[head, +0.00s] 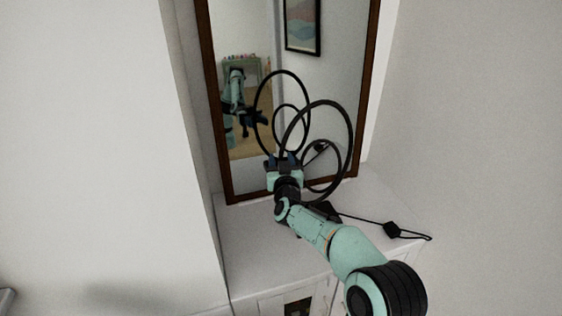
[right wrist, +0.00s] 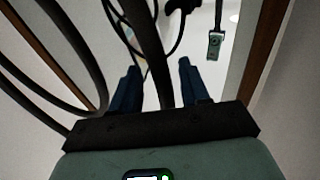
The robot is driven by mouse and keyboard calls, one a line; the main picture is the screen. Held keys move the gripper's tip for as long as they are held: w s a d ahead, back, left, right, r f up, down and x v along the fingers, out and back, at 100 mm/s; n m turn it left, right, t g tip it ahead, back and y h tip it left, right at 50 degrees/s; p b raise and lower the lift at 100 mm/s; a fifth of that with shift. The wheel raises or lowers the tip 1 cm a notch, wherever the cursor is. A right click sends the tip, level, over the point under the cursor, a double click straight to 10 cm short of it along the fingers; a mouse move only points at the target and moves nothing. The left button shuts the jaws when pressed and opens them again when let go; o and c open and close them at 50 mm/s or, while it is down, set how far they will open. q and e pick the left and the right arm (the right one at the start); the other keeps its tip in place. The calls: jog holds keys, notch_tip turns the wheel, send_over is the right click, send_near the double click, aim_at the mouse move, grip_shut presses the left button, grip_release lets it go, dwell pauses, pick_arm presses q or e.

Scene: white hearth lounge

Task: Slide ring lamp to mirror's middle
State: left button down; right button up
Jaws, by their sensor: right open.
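The black ring lamp (head: 351,135), with a large ring and a smaller one, stands upright on the white cabinet top, before the right half of the mirror (head: 342,60). Its reflection shows in the glass to the left. My right gripper (head: 284,160) is open at the left side of the large ring. In the right wrist view a dark bar of the lamp (right wrist: 149,45) passes between the spread fingers of the right gripper (right wrist: 158,85); contact cannot be told. The lamp's base is partly hidden behind my right arm. My left gripper does not show directly.
The cabinet top (head: 240,245) has bare room left of my arm. A black cord with an inline switch (head: 391,230) lies to the right. A white wall (head: 90,130) stands close on the left. The mirror has a dark wooden frame (head: 211,80).

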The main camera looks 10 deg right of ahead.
dwell(0.3)
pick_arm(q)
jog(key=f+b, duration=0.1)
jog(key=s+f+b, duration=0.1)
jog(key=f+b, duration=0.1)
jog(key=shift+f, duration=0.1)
pick_arm(e)
jog(key=s+a, duration=0.1)
jog(key=s, duration=1.2)
jog(key=shift+s+a, duration=0.15)
jog(key=shift+a, duration=0.2)
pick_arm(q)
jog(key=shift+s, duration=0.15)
pick_arm(e)
jog(key=shift+f, duration=0.1)
